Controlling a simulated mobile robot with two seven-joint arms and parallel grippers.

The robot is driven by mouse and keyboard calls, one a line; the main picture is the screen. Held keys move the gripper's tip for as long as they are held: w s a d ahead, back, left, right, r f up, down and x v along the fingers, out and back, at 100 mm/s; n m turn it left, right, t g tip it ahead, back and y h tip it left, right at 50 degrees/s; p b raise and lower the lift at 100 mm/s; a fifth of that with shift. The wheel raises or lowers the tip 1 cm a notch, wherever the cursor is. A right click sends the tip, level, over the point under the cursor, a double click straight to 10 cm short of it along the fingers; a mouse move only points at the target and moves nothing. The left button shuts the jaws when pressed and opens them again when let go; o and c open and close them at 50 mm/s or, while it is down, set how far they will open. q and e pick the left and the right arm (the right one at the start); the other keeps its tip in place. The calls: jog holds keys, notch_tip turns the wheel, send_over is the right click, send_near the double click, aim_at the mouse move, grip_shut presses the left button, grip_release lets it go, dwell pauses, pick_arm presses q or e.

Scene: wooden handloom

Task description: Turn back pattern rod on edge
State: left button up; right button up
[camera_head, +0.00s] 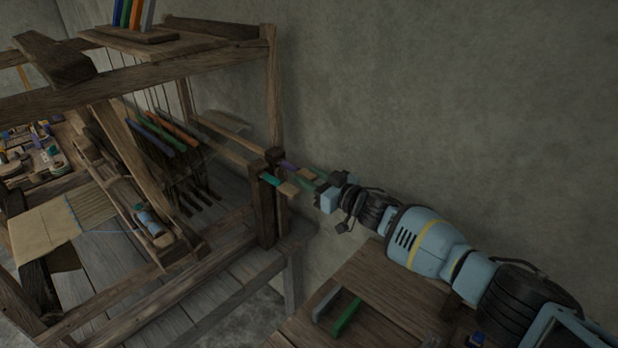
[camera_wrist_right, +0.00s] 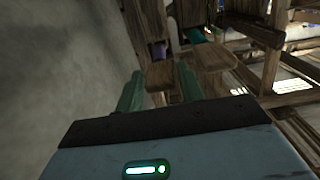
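Two pattern rods stick out of the loom's right side. One is purple (camera_head: 290,167) with a wooden end tab (camera_head: 306,174); the other is teal (camera_head: 270,180) with a similar tab (camera_head: 288,189). My right gripper (camera_head: 311,178) has green fingers and points at the purple rod from the right. In the right wrist view the purple rod's tab (camera_wrist_right: 160,76) lies between the open fingers (camera_wrist_right: 159,80), with gaps at its sides. The teal rod (camera_wrist_right: 195,36) and its tab (camera_wrist_right: 211,56) sit just right of the fingers. My left gripper is out of view.
The wooden loom post (camera_head: 262,208) stands beside the rods. A side table (camera_head: 385,298) below my right arm carries a grey bar (camera_head: 326,303) and a green bar (camera_head: 346,316). The wall (camera_head: 450,90) is close behind my right arm.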

jog(key=c, duration=0.7)
jog(key=shift+n, duration=0.4)
jog(key=n, duration=0.3)
jog(key=shift+s+f, duration=0.1)
jog(key=n, duration=0.5)
jog(key=shift+b, duration=0.4)
jog(key=n, duration=0.4)
jog(key=shift+n, duration=0.3)
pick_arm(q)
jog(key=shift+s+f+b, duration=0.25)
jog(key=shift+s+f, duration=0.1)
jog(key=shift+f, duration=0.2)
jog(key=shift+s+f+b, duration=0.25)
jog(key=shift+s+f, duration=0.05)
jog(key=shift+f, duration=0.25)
pick_arm(e)
jog(key=shift+n, duration=2.2)
